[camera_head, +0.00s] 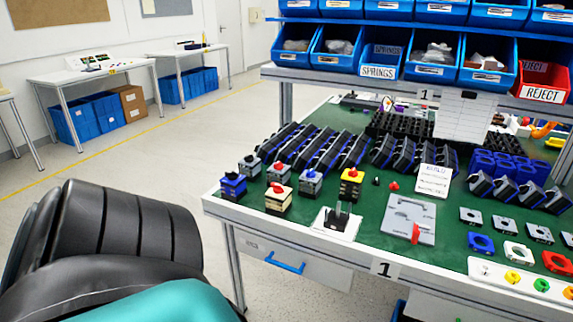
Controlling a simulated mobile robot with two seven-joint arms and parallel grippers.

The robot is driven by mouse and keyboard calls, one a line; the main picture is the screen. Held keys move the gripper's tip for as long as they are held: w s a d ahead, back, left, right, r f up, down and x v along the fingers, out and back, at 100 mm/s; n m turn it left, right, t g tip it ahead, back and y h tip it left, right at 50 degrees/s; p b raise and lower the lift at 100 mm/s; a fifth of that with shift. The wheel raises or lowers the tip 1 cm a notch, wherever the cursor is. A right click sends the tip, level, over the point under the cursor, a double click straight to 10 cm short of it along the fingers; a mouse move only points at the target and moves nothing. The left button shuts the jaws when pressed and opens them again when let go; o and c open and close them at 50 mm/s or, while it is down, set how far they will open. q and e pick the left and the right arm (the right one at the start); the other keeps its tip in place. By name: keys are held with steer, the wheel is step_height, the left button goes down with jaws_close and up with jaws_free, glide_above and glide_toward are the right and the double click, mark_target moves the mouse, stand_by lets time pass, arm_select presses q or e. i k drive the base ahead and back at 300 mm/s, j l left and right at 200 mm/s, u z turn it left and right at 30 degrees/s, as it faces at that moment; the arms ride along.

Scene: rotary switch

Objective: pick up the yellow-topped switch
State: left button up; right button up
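The yellow-topped switch (351,184) stands upright on the green work surface of the table (385,262), near its front-left part. It has a yellow upper block with a red knob and a dark lower part. Nothing touches it from above. Neither of my grippers shows in the view. A black and teal part of my own arm fills the lower left corner, apart from the table.
Similar switches stand left of it: a grey-blue one (310,183), a cream one (278,199) and a blue one (234,186). A white-based fixture (337,222) and grey plate (408,219) lie in front. Blue bins (432,57) hang above the back.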

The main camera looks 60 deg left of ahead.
mark_target(351, 190)
steer(key=u, duration=1.45)
